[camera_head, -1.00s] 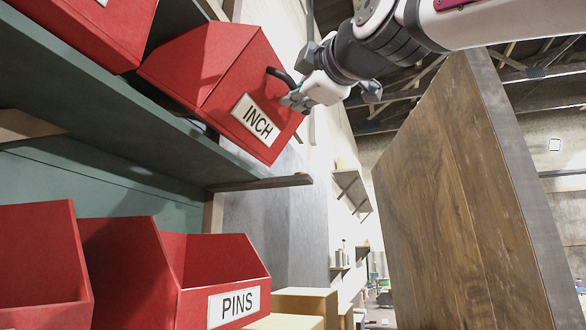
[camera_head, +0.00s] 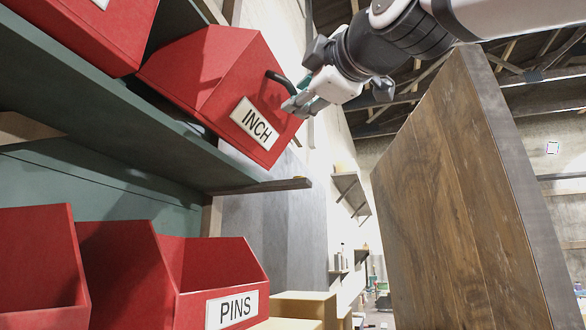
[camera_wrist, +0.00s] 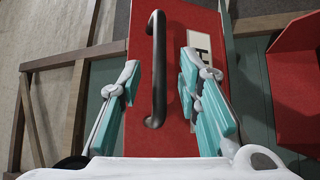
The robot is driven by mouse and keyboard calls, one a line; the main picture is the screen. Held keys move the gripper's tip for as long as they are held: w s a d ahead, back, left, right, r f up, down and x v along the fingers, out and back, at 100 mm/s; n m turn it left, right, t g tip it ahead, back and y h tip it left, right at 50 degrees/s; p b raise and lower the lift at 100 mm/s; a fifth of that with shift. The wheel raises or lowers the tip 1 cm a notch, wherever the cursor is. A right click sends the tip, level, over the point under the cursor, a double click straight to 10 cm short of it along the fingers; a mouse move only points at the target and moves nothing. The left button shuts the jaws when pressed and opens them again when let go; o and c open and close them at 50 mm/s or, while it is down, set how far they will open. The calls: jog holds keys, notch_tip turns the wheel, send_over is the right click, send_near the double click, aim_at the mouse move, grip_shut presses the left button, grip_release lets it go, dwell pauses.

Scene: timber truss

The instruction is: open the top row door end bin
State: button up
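My gripper (camera_head: 296,104) is at the bin's front, close to the handle. In the wrist view my gripper (camera_wrist: 160,88) is open. The handle (camera_wrist: 155,70) lies between the two teal fingers, with a gap on each side. The red bin front (camera_wrist: 172,95) is behind it.
Another red bin (camera_head: 75,30) sits left on the upper shelf (camera_head: 110,115). Below is a red PINS bin (camera_head: 215,285) with other red bins. A large wooden panel (camera_head: 440,200) stands at right, below my arm. Open space lies between panel and shelf.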

jog(key=v, duration=0.9)
